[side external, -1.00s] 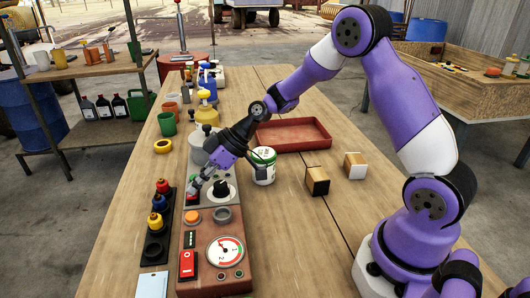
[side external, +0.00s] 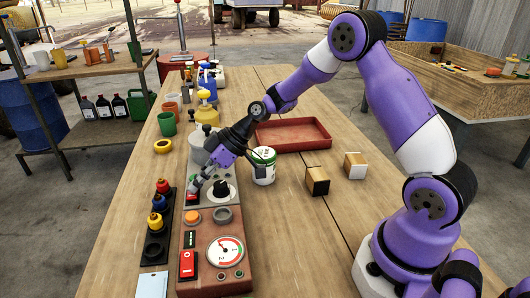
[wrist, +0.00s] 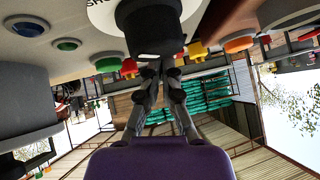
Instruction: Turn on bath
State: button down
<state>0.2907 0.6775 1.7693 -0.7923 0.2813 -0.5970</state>
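A control unit on the bench has a grey panel (side external: 225,205) with a black knob (side external: 221,188) on a white dial. A small red switch (side external: 192,197) sits left of the knob, partly hidden by my fingers. My gripper (side external: 192,187) points down at this switch, its tips at or just above it; contact cannot be told. In the wrist view my gripper (wrist: 161,70) has its fingers together with nothing seen between them, beside the large black knob (wrist: 152,28). A grey round vessel (side external: 197,148) stands behind the panel, partly hidden by my wrist.
A black strip of coloured knobs (side external: 155,250) lies left. A white can (side external: 263,167), two blocks and a red tray (side external: 293,134) stand right.

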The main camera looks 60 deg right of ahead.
jog(key=shift+w+d+r, duration=0.1)
jog(key=shift+r, duration=0.45)
jog(key=r, duration=0.3)
jog(key=shift+w+d+r, duration=0.1)
jog(key=shift+w+d, duration=0.15)
jog(key=v, duration=0.9)
jog(key=shift+s+d+r, duration=0.2)
jog(key=shift+s+d, duration=0.05)
jog(key=shift+s+a+r, duration=0.25)
jog(key=shift+s+a, duration=0.15)
jog(key=shift+s, duration=0.1)
